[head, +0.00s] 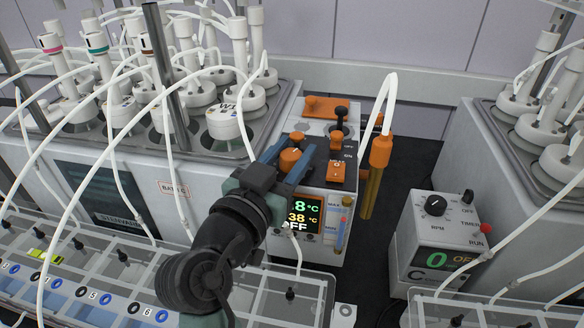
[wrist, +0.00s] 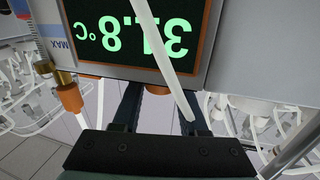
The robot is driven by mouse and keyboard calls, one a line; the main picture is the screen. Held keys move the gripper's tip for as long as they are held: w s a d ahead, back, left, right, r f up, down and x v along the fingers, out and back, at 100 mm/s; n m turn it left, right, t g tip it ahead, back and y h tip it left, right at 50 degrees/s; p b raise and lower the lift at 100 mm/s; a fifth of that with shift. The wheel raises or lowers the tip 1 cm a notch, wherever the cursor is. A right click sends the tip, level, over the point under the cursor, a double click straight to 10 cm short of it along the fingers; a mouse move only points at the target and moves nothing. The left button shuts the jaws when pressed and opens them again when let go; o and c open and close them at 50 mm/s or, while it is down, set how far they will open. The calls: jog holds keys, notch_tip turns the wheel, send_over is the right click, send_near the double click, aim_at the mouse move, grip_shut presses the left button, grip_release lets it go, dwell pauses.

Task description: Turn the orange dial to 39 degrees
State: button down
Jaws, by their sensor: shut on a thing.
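The orange dial (head: 290,160) sits on the dark top panel of the white heater unit in the head view. My gripper (head: 294,155) reaches it from the front, with one blue-grey finger on each side, shut on it. In the wrist view the display (wrist: 95,25) reads 31.8 °C, upside down.
A black-knobbed switch (head: 340,120) and an orange rocker switch (head: 337,171) stand close right of the dial. An orange-capped probe (head: 380,150) hangs at the unit's right side. Thin white tubes cross near my arm. A stirrer box (head: 436,240) stands further right.

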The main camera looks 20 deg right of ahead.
jog(key=shift+m+g+h+b, duration=0.8)
jog(key=shift+m+g+b, duration=0.2)
jog(key=shift+g+b, duration=0.15)
jog(key=shift+g, duration=0.25)
jog(key=shift+c, duration=2.3)
grip_release()
jog(key=b+v, duration=0.1)
jog(key=v, duration=1.2)
jog(key=shift+f+b, duration=0.25)
jog(key=shift+b, duration=0.1)
